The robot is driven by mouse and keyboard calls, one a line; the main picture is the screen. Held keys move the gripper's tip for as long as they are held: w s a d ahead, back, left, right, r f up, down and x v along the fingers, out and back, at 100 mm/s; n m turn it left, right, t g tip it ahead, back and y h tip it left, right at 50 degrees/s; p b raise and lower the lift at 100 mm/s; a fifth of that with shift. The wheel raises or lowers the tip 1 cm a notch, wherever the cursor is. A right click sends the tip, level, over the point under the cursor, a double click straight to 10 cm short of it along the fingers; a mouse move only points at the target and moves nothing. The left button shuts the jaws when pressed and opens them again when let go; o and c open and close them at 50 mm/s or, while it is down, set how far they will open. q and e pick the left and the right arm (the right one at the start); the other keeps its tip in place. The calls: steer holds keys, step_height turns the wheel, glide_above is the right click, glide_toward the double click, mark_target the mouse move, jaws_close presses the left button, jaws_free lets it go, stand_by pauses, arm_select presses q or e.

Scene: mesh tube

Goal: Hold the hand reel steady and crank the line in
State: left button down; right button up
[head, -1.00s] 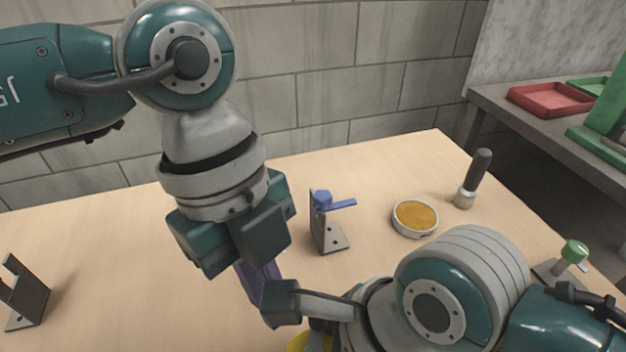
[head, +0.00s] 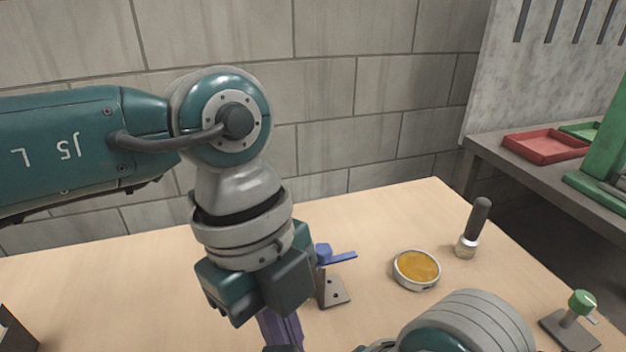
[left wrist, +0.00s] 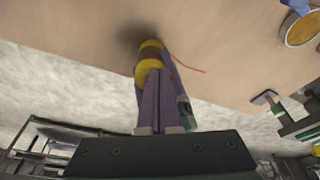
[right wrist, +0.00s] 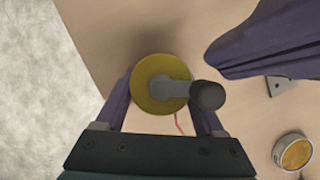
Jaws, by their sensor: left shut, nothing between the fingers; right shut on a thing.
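The hand reel has a yellow round face (right wrist: 150,97), a grey crank arm (right wrist: 168,88) and a dark knob (right wrist: 207,96) in the right wrist view. My right gripper (right wrist: 160,100) is shut on the reel, one purple finger on each side. A thin red line (left wrist: 190,68) trails from the reel's yellow rims (left wrist: 148,72) in the left wrist view. My left gripper (head: 280,328) is shut and empty. Its purple fingers (right wrist: 265,45) show just beside the knob, with a small visible gap. The head view does not show the reel; it lies below the frame.
A bracket with a blue lever (head: 335,258) stands behind my left gripper. A round dish with an amber top (head: 416,268), a brush (head: 473,230) and a green-knobbed stand (head: 575,318) are on the right. A dark bracket (head: 12,335) is at far left. The middle left bench is clear.

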arm_select(q)
steer(key=shift+w, duration=0.1)
steer(key=s+d+v, duration=0.1)
steer(key=v, duration=0.5)
steer(key=shift+w+a, duration=0.2)
steer(key=shift+w, duration=0.1)
steer(key=shift+r, duration=0.15)
steer(key=s+a+f, duration=0.3)
steer(key=f, duration=0.3)
stand_by(0.8)
steer(key=shift+s+d, duration=0.15)
steer(key=shift+d, duration=0.35)
stand_by(1.0)
